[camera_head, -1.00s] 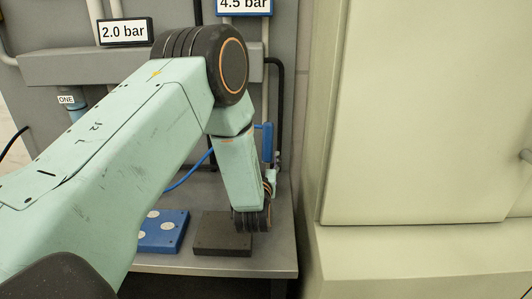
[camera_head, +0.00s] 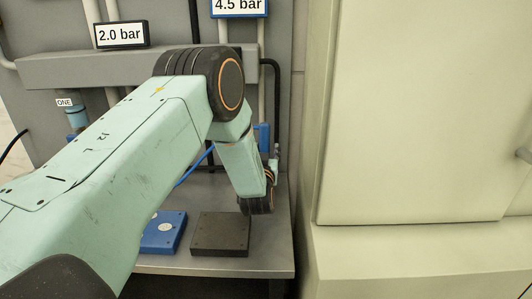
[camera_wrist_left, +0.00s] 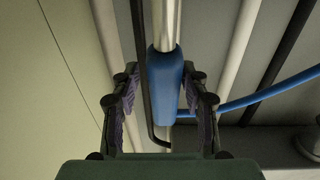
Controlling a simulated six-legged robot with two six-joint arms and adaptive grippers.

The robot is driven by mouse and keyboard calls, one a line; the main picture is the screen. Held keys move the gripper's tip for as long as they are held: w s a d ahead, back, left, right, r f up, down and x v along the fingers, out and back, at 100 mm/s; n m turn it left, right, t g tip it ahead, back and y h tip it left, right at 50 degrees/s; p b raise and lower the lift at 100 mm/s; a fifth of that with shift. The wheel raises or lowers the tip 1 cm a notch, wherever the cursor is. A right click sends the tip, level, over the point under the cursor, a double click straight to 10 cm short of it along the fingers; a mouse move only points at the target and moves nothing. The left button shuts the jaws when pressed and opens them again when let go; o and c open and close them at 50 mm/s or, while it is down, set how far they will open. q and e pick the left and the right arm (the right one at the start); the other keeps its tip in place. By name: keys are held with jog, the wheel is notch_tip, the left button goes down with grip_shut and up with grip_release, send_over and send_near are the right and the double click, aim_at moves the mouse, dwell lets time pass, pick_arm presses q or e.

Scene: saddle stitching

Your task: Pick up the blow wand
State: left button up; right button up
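The blow wand (camera_head: 262,136) shows in the head view as a blue piece behind my left arm, mostly hidden. In the left wrist view its blue body (camera_wrist_left: 165,85) stands upright, with a pale metal tube above it. A blue hose (camera_wrist_left: 255,95) leads off to the right. My left gripper (camera_wrist_left: 162,100) is open, with one finger on each side of the blue body and a gap showing at each side. In the head view my left gripper (camera_head: 274,163) is small and close to the wand. My right gripper is not in view.
A dark block (camera_head: 221,235) and a blue pad with pale discs (camera_head: 163,238) lie on the grey table (camera_head: 203,190). Pipes and signs reading 2.0 bar (camera_head: 121,35) and 4.5 bar (camera_head: 239,7) are behind. A cream cabinet (camera_head: 420,120) stands close on the right.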

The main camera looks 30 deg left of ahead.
pick_arm(q)
jog(key=shift+s+a, duration=0.2)
jog(key=shift+a, duration=0.15)
jog(key=c, duration=0.4)
jog(key=shift+w+d, duration=0.15)
jog(key=shift+d, duration=0.1)
grip_shut()
jog(key=shift+a+r, duration=0.1)
jog(key=shift+a, duration=0.05)
